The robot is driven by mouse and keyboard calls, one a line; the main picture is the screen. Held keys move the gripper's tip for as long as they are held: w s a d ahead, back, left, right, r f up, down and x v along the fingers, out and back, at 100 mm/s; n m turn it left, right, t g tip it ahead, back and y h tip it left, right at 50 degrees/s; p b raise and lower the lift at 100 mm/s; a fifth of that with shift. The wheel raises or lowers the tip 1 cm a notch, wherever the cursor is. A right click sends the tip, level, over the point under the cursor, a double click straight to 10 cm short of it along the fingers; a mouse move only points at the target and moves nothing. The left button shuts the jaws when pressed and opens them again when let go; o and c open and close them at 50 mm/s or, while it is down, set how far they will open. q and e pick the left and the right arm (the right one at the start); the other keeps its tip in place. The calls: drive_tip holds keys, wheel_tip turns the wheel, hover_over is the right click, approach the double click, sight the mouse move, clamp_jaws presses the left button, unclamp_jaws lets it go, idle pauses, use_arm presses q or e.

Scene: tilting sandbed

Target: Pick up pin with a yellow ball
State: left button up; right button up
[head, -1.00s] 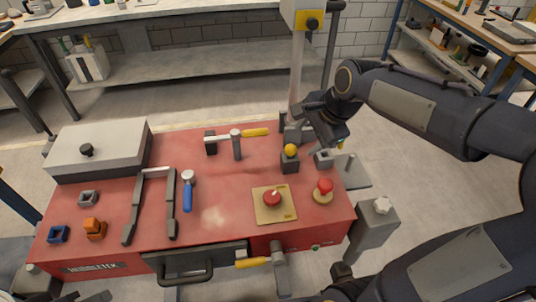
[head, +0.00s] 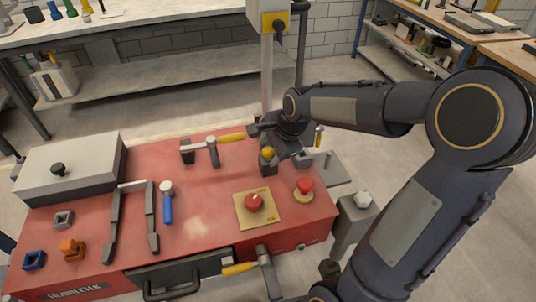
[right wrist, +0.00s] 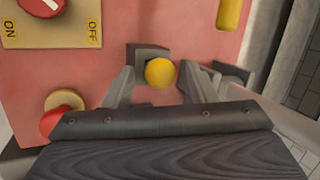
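The pin with a yellow ball (head: 267,152) stands in a dark grey block (head: 269,168) on the red table, right of the middle. In the right wrist view the yellow ball (right wrist: 160,72) shows between the two fingers, and the block (right wrist: 146,53) shows behind it. My right gripper (right wrist: 164,82) is open, one finger on each side of the ball, with gaps on both sides. In the head view the right gripper (head: 272,141) is right at the ball and partly overlaps it. The pin's shaft is hidden. My left gripper is not in view.
A red mushroom button (head: 305,185) and a red knob on a tan ON/OFF plate (head: 245,215) are near the pin. A yellow-handled lever (head: 231,138) stands to the left. A grey lidded box (head: 100,150) is at the far left.

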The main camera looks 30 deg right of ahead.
drive_tip(key=c, duration=1)
drive_tip(key=shift+r, duration=0.1)
